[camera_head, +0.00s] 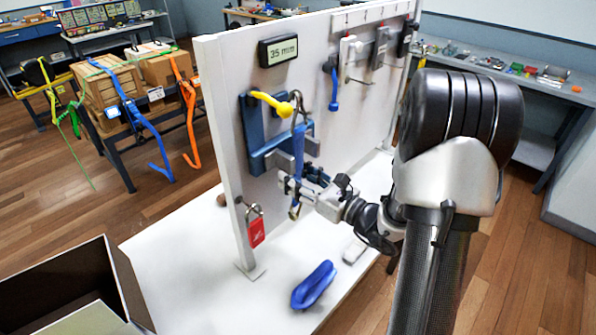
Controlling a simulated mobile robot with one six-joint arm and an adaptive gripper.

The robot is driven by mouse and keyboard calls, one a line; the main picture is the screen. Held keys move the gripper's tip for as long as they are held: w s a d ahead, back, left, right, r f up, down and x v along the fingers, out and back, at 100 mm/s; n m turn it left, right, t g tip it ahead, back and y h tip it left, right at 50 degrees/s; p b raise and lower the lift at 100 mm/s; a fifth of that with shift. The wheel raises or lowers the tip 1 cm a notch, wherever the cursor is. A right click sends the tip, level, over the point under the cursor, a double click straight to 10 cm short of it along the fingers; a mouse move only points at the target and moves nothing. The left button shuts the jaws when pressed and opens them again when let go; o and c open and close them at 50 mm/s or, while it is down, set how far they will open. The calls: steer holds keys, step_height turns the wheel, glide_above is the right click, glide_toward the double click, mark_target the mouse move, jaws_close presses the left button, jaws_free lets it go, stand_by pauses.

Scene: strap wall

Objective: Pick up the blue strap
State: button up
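Several blue straps or strap-like things show. A short blue strap (299,150) with metal hooks at its top and bottom hangs upright in front of the blue bracket on the white wall panel. My gripper (297,187) reaches from the right to its lower part. The fingers overlap the strap there, and I cannot tell whether they are closed on it. A blue bundle (314,285) lies on the white base below. A long blue strap (130,108) runs over the boxes at the back left and hangs towards the floor.
The white panel (225,130) carries a blue bracket (258,135) with a yellow handle (270,101), a display reading 35 mm (278,50) and a red padlock tag (256,232). An open dark box (125,285) stands at front left. The white base (185,255) is mostly clear.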

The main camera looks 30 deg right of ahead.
jaws_close()
stand_by(0.3)
